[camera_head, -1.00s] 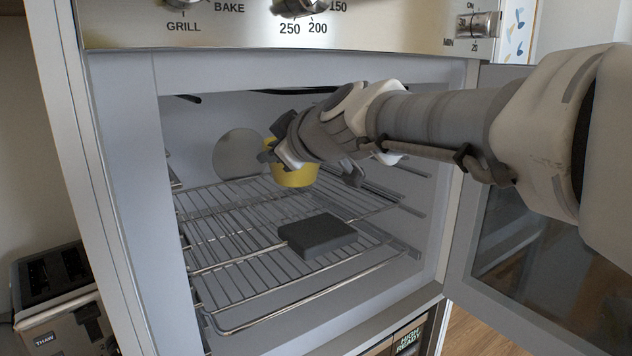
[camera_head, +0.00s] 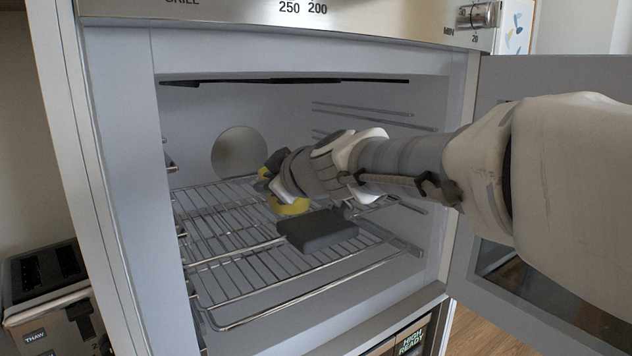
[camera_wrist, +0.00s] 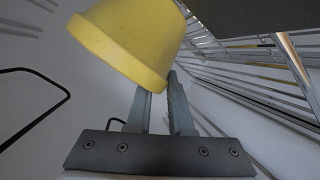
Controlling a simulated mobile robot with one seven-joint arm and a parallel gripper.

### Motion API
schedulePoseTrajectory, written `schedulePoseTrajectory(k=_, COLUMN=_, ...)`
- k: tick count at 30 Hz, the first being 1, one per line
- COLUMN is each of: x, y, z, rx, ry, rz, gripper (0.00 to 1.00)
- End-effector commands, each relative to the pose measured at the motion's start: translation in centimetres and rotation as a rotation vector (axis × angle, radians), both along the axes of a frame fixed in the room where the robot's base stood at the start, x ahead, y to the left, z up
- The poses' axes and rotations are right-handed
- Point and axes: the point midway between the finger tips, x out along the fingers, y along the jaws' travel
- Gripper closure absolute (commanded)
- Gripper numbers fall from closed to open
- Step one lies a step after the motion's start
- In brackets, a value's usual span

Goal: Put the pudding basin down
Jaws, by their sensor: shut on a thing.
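The yellow pudding basin (camera_head: 289,207) is inside the oven, mostly hidden behind my gripper (camera_head: 268,181) in the head view. In the wrist view the basin (camera_wrist: 125,42) fills the upper left, tilted in the picture, with its wall at the tips of my gripper (camera_wrist: 160,85). My gripper is shut on the basin. The basin is at or just above the wire rack (camera_head: 225,232), behind the dark block; I cannot tell whether it touches the rack.
A dark grey block (camera_head: 318,230) lies on the rack just in front of the basin. The open oven door (camera_head: 500,150) stands at the right, beside my arm. The rack's left and front parts are clear. A toaster (camera_head: 50,295) stands outside at the left.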

Motion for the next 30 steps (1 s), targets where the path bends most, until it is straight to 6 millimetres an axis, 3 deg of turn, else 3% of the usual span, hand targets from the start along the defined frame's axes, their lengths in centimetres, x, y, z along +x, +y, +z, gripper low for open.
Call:
schedulePoseTrajectory(k=2, x=0.0, y=0.0, z=-0.2, rx=0.001, ry=-0.003, rz=0.000, gripper=1.00)
schedulePoseTrajectory(k=3, x=0.0, y=0.0, z=-0.2, rx=0.000, ry=0.000, rz=0.000, gripper=0.75)
schedulePoseTrajectory(k=8, x=0.0, y=0.0, z=-0.1, rx=0.000, ry=0.000, rz=0.000, gripper=0.50)
schedulePoseTrajectory(k=20, x=-0.2, y=-0.1, z=0.2, rx=0.000, ry=-0.001, rz=-0.001, gripper=0.50)
schedulePoseTrajectory(k=30, x=-4.4, y=-3.3, z=2.3, rx=0.001, ry=-0.004, rz=-0.002, gripper=0.50)
